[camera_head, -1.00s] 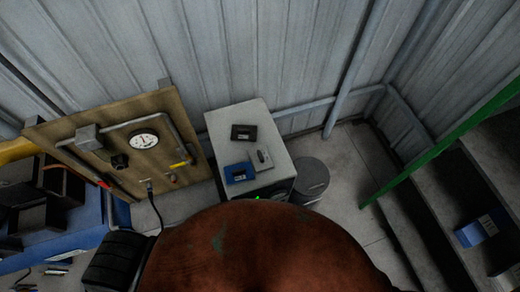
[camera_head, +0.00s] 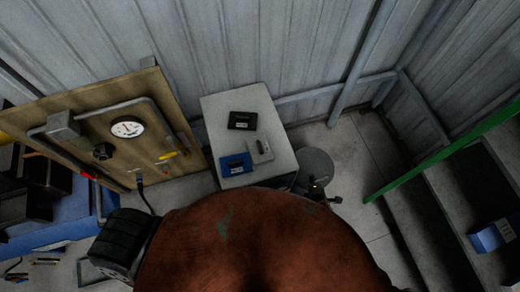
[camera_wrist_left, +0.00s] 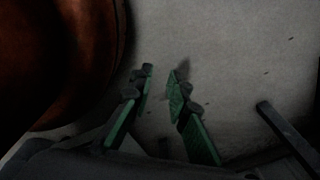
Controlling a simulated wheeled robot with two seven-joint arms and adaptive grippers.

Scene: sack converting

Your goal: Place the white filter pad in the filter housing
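I cannot make out a white filter pad or a filter housing for certain. On a pale cabinet top (camera_head: 272,125) in the head view lie a black box-like item (camera_head: 242,120), a light grey item (camera_head: 260,151) and a blue item (camera_head: 236,165); they are too small to identify. My right gripper (camera_head: 327,192) shows only as small dark parts in front of the grey round bin, right of the cabinet; its fingers are too small and dark to read. My left gripper (camera_wrist_left: 160,74) has green fingers held apart in the left wrist view, with nothing between them, above bare floor.
A brown board (camera_head: 150,150) with a gauge (camera_head: 127,128) and pipes leans left of the cabinet. A blue bench (camera_head: 70,215) with black bins stands at far left. A grey round bin (camera_head: 316,163) is beside the cabinet. A green rail (camera_head: 440,155) and shelving with a blue box (camera_head: 493,235) are at right.

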